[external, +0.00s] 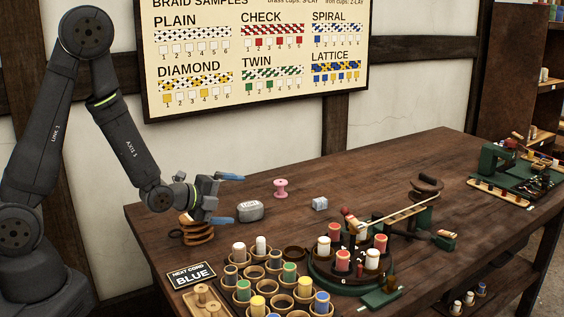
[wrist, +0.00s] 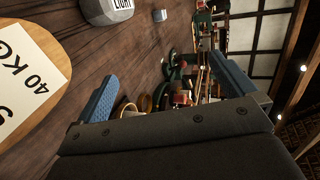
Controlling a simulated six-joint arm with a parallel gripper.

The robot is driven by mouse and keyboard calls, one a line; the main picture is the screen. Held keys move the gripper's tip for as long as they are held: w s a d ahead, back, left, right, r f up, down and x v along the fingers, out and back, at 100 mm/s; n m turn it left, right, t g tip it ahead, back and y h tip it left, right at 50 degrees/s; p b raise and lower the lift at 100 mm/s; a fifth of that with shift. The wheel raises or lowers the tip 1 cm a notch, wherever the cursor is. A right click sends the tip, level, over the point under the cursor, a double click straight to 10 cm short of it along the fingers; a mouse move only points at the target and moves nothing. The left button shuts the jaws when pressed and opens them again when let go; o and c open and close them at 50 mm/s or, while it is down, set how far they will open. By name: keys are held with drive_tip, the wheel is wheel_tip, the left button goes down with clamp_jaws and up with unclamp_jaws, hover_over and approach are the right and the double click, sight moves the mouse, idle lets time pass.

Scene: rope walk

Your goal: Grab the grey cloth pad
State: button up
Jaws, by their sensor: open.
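A small pale grey block-like pad (external: 320,203), seemingly the grey cloth pad, lies on the table right of my gripper in the external view. It also shows at the top of the wrist view (wrist: 160,15). My gripper (external: 225,198) is open, its two blue-tipped fingers spread apart with nothing between them. It is above the table's left part, well apart from the pad. In the wrist view my gripper (wrist: 163,78) shows its fingers at left and right, with the table beyond.
A grey weight marked LIGHT (external: 250,211) stands between my gripper and the pad. A pink spool (external: 281,188) stands behind. A round dark stand with spools (external: 350,275) and several spool cups (external: 262,287) fill the front. A 40 KG label (wrist: 25,85) is close at left.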

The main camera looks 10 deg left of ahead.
drive_tip(key=c, duration=1)
drive_tip(key=shift+c, duration=0.2)
